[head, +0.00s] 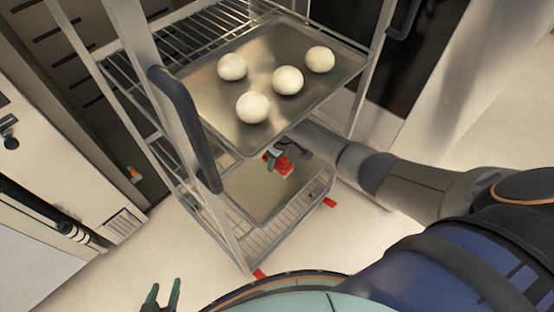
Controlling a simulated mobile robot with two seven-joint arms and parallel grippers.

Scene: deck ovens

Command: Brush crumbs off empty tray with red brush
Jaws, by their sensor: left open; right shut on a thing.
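The red brush (285,167) is in my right gripper (273,156), which is shut on it. My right arm reaches in from the right, and gripper and brush are over the lower tray, below the upper tray. The lower metal tray (243,189) is partly hidden by the upper tray, and its visible part looks bare. I cannot make out crumbs on it, nor whether the bristles touch it. My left gripper (163,293) is open and empty at the bottom edge of the view, apart from the rack.
The upper tray (205,90) holds several pale dough balls (288,80). The wire rack (205,215) has upright posts and a dark vertical handle (183,125) on its near left side. Oven fronts stand behind and at left. Pale floor is clear at lower left and right.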

